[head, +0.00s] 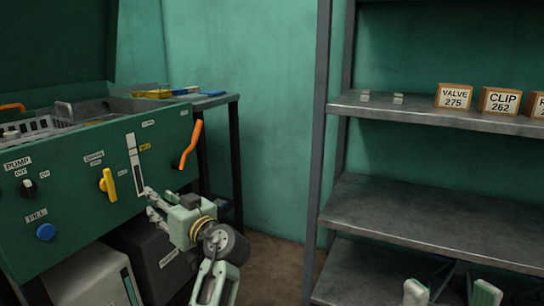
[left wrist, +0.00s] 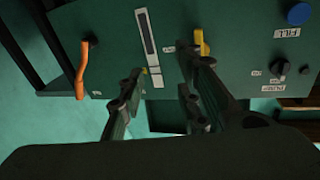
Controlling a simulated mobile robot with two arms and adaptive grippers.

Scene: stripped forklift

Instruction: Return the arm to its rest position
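My left gripper (head: 150,203) is in front of the green machine panel (head: 70,210), just below the white slot scale (head: 134,160) and right of the yellow lever (head: 108,184). In the left wrist view, its two fingers (left wrist: 158,95) stand apart with nothing between them. The orange handle (head: 189,146) lies to the right of the gripper in the head view. Pale green and dark parts (head: 416,292) at the bottom right edge seem to be mine, probably the right gripper.
A grey shelf rack (head: 430,215) stands on the right, with a VALVE box (head: 455,97) and a CLIP box (head: 499,101) on its upper shelf. A dark side table (head: 215,101) stands behind the panel. A black bin (head: 150,255) sits below the panel. Open floor lies between panel and rack.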

